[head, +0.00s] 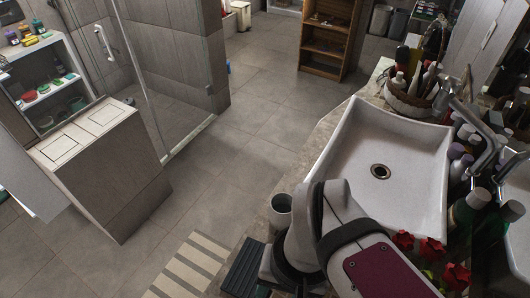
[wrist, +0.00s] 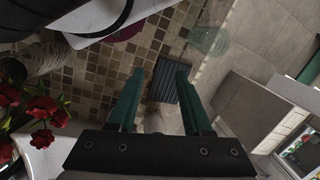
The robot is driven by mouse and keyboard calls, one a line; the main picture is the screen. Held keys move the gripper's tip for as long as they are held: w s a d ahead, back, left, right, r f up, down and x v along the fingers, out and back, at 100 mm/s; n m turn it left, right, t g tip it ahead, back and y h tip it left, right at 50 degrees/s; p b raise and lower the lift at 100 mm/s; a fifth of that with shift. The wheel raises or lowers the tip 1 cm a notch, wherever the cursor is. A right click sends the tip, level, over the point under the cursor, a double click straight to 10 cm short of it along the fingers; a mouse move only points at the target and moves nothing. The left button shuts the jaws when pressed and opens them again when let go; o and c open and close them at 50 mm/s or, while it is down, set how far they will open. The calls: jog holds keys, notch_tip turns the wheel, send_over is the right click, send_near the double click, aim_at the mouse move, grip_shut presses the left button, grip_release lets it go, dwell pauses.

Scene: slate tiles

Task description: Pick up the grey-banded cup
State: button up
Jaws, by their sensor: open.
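A small pale grey cup (head: 281,212) with a dark opening stands upright on the stone counter, left of the sink and beside my arm. Its band is too small to make out there. In the wrist view my gripper (wrist: 160,72) shows two green fingers held apart, with no object clearly gripped. A pale, blurred shape shows low between the fingers; I cannot tell whether it is the cup. In the head view my arm hides the fingers.
The white sink (head: 340,150) fills the counter's middle, with bottles and a basket (head: 408,100) behind. Red roses (head: 430,250) stand right of my arm. A dark ribbed mat (wrist: 164,82) and a clear glass-like object (wrist: 208,40) show in the wrist view.

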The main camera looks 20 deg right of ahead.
jog(key=shift+o, duration=0.2)
dwell(0.3)
jog(key=o, duration=0.8)
jog(key=shift+c, duration=0.2)
jog(key=w+d+f+n+g+h, duration=0.1)
jog(key=w+d+f+n+h, duration=0.1)
jog(key=w+f+n+h, duration=0.35)
jog(key=w+d+f+n+h, duration=0.2)
jog(key=w+n+h, duration=0.55)
jog(key=n, duration=0.35)
jog(key=w+a+f+n+t, duration=0.1)
jog(key=w+f+n+t, duration=0.1)
jog(key=n, duration=0.1)
jog(key=w+a+f+n+t+h, duration=0.1)
jog(key=w+a+f+n+t, duration=0.1)
jog(key=f+n, duration=0.1)
jog(key=w+a+f+n+t, duration=0.2)
jog(key=w+f+n, duration=0.1)
jog(key=shift+w+a+n, duration=0.1)
jog(key=shift+n, duration=0.25)
jog(key=x, duration=1.5)
jog(key=shift+w+r, duration=0.1)
jog(key=shift+r, duration=0.1)
